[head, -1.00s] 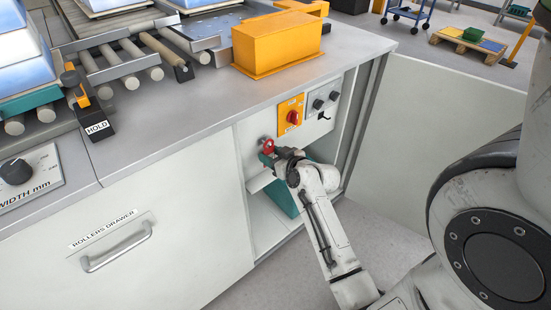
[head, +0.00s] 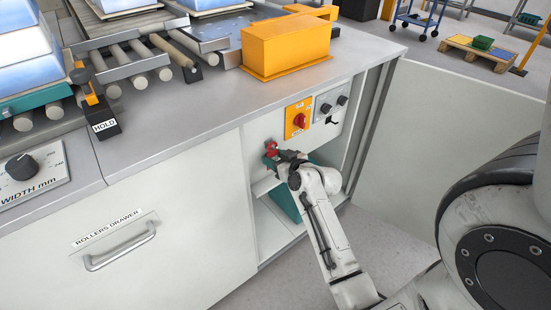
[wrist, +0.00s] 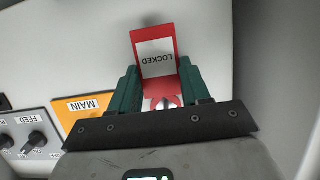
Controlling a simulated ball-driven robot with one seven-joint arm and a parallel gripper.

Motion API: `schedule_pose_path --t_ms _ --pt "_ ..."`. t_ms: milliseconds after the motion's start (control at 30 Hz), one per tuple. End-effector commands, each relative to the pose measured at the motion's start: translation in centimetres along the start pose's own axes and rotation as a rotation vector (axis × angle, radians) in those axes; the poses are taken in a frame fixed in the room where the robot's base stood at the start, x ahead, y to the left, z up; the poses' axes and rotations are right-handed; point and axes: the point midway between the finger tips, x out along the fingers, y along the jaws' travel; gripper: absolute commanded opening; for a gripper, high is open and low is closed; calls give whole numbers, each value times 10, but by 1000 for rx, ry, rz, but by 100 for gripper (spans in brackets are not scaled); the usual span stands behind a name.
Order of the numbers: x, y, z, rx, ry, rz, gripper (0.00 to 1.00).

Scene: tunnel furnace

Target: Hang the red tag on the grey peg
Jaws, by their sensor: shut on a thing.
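The red tag (wrist: 167,40) has a white label reading LOCKED, upside down in the wrist view. It sits between the teal jaws of my gripper (wrist: 160,82), which is shut on it. Its lower red part, with a pale patch, runs down between the jaws towards the dark gripper body. In the head view the tag (head: 271,147) shows small and red at the tip of my gripper (head: 270,159), in front of the open cabinet bay, left of the orange switch plate. I cannot make out the grey peg in either view; contact with it cannot be told.
The orange MAIN plate (head: 299,119) with a red rotary switch and a grey knob panel (head: 331,102) are right of my gripper. A yellow box (head: 285,47) stands on the worktop above. The rollers drawer handle (head: 120,246) sticks out at lower left.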

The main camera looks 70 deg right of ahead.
Motion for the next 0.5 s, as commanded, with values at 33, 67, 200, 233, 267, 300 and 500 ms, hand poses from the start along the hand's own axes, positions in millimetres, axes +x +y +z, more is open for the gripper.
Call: schedule_pose_path --t_ms 33,67,200,233,267,300,500 --pt "0 0 0 0 0 0 18" --pt "0 0 0 0 0 0 18" --pt "0 0 0 0 0 0 55" --pt "0 0 0 0 0 0 58" --pt "0 0 0 0 0 0 61" --pt "0 0 0 0 0 0 65" --pt "0 0 0 0 0 0 76"
